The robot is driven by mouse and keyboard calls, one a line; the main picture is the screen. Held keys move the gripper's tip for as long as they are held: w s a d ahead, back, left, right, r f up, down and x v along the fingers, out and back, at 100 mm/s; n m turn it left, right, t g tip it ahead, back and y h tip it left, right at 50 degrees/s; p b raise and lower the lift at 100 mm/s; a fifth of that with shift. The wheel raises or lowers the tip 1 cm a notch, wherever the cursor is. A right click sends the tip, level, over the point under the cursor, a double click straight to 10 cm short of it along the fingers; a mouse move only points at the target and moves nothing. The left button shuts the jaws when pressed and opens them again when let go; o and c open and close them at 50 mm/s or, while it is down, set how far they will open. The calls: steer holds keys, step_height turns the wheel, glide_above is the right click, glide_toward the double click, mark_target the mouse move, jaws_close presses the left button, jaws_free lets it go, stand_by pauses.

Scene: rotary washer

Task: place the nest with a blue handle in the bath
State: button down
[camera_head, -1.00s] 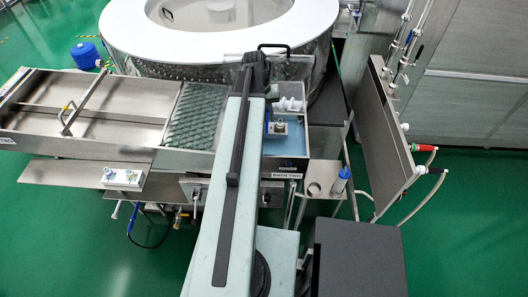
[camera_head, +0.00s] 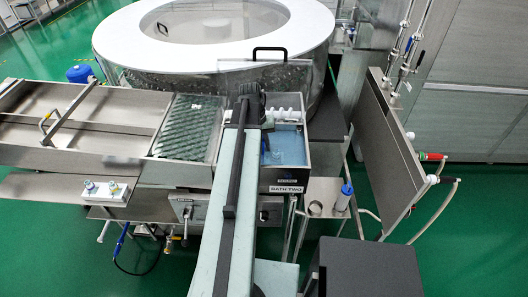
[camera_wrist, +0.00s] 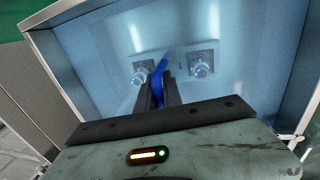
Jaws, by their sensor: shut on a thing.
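The bath (camera_head: 288,177), a metal tank labelled BATH TWO with pale blue liquid, stands in front of the round washer, beside my arm. In the wrist view its wall (camera_wrist: 65,60) surrounds the nest. The nest is a pale plate with two bolted blocks (camera_wrist: 200,68) and a blue handle (camera_wrist: 156,75). My gripper (camera_wrist: 158,92) is shut on the blue handle. The plate looks blue-tinted, low inside the bath and apparently in the liquid; whether it touches the bottom I cannot tell. In the head view my arm partly hides the bath, and the blue handle (camera_head: 264,142) just shows.
A round washer with a white ring top (camera_head: 120,45) stands behind. Left of the bath are a green mesh section (camera_head: 185,128) and an open metal trough (camera_head: 90,125). Another nest (camera_head: 105,191) lies on the left front ledge. A blue-capped bottle (camera_head: 344,196) stands at right.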

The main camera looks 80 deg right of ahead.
steer(key=shift+f, duration=0.3)
steer(key=c, duration=1.5)
jaws_free()
steer(key=shift+r, duration=0.1)
step_height(320, 180, up, 12)
steer(key=w+p, duration=0.2)
steer(key=p, duration=1)
steer(key=shift+w+a, duration=0.15)
steer(key=shift+a, duration=0.05)
